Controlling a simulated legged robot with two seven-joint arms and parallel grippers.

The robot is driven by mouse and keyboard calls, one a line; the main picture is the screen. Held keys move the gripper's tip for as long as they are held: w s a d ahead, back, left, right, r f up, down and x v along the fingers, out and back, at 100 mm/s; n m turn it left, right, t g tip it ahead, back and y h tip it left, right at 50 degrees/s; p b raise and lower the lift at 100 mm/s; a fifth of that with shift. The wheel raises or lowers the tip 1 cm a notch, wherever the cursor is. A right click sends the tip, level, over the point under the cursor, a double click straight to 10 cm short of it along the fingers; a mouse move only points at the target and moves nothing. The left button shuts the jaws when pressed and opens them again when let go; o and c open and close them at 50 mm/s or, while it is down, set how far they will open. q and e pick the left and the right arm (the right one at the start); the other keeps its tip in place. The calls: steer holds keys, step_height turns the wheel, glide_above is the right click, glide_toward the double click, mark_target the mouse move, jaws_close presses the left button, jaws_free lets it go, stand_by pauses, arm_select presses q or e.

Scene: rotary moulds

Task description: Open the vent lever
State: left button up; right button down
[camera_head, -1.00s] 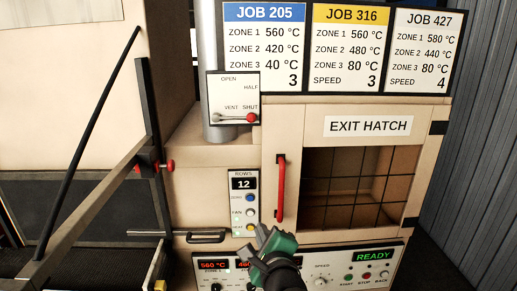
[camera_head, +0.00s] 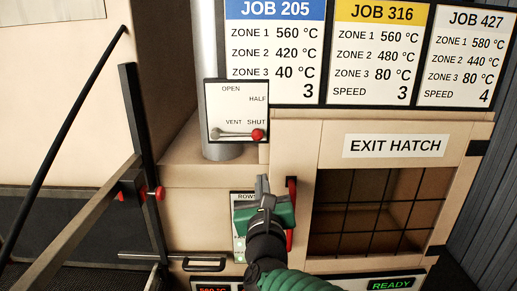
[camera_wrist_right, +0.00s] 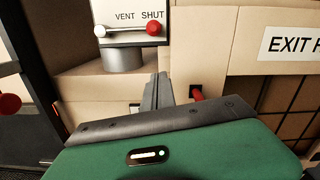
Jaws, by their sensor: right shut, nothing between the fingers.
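The vent lever (camera_head: 233,134) is a grey bar with a red knob (camera_head: 257,135) on a white plate (camera_head: 236,98) marked OPEN, HALF and VENT SHUT. The bar lies level, with the knob at SHUT. The lever also shows at the top of the right wrist view (camera_wrist_right: 122,30). My right gripper (camera_head: 263,181) is shut and empty, below the lever and apart from it, in front of the ROWS panel (camera_head: 238,240) and beside the red hatch handle (camera_head: 290,236), both partly hidden by it. My left gripper is not in view.
The exit hatch (camera_head: 395,147) with its dark grid window is at the right. A grey pipe (camera_head: 218,150) stands behind the lever plate. Job cards (camera_head: 272,60) hang above. A frame with red knobs (camera_head: 159,193) stands at the left.

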mark_target(237, 134)
steer(key=w+r+p, duration=0.1)
steer(key=w, duration=0.1)
steer(key=w+r+p, duration=0.1)
steer(key=w+p, duration=0.1)
steer(key=w, duration=0.1)
steer(key=w+r+p, duration=0.1)
steer(key=w+p, duration=0.1)
steer(key=w, duration=0.1)
steer(key=shift+a+r, duration=0.1)
steer(key=shift+r, duration=0.2)
steer(key=shift+a+r, duration=0.15)
steer(key=shift+r, duration=0.15)
steer(key=shift+s+a+r, duration=0.1)
